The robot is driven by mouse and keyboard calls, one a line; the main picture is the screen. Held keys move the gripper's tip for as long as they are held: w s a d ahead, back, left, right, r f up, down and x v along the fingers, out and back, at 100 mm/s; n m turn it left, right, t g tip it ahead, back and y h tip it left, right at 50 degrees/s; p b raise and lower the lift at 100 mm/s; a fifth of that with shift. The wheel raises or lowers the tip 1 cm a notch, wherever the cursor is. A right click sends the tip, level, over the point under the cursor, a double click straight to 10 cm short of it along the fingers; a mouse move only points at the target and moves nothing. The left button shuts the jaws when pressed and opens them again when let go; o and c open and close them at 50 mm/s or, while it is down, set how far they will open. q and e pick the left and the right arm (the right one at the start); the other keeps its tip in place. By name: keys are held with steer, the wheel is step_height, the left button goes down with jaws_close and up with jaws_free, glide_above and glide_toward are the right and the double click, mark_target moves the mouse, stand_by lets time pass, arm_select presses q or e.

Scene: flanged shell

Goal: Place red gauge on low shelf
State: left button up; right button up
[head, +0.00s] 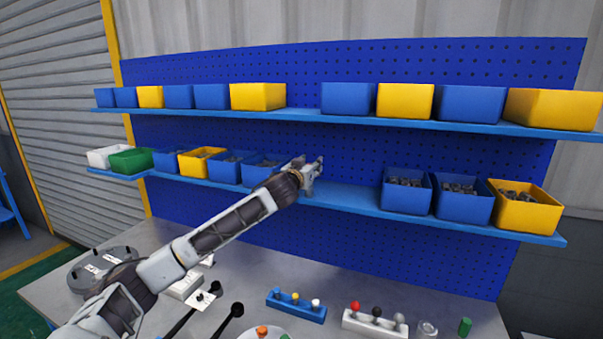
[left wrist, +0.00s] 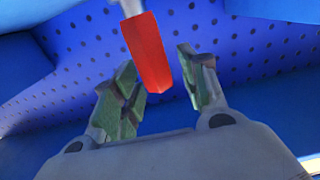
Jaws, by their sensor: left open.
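My left gripper (head: 312,168) is at the low shelf (head: 345,198), in the gap between the left and right groups of bins. Its fingers are open in the left wrist view. The red gauge (left wrist: 147,52), a red block-like piece with a pale grey shaft, shows there between and beyond the fingertips, with a visible gap to the right finger. I cannot tell whether it touches the shelf. I cannot make out the gauge in the head view. My right gripper is not in view.
Blue bins (head: 408,192) with dark parts and a yellow bin (head: 525,207) stand right of the gap. A blue bin (head: 258,170) stands close to its left. The upper shelf (head: 310,115) runs overhead. Tool holders (head: 296,306) and loose parts lie on the grey bench below.

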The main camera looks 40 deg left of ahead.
arm_select(q)
steer(key=shift+s+d, duration=0.1)
steer(key=shift+s, duration=0.35)
steer(key=b+v, duration=0.4)
steer(key=v, duration=0.7)
stand_by(1.0)
stand_by(1.0)
